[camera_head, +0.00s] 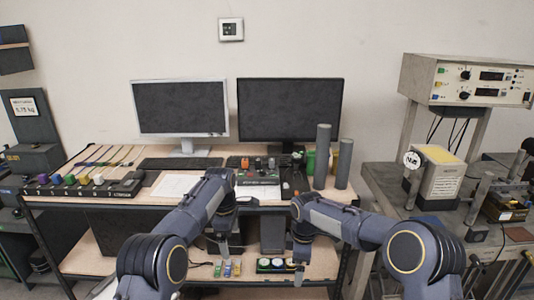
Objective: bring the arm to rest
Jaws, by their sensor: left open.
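My left arm (195,212) comes in from the lower left and reaches up to the front edge of the table. Its gripper (224,240) hangs down in front of that edge, open, with nothing visible between the fingers. My right arm (340,220) comes in from the lower right, bent at a similar height. Its gripper (300,270) points down in front of the lower shelf; its fingers are too small to tell open from shut. A panel with small levers and knobs (258,191) sits on the table between the two arms, apart from both grippers.
The table (145,195) carries two monitors (180,108) (290,110), a keyboard (180,163), papers and grey cylinders (322,155). A row of coloured blocks (70,180) is at left. The lower shelf (85,262) holds small coloured items. Bench instruments (468,80) stand at right.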

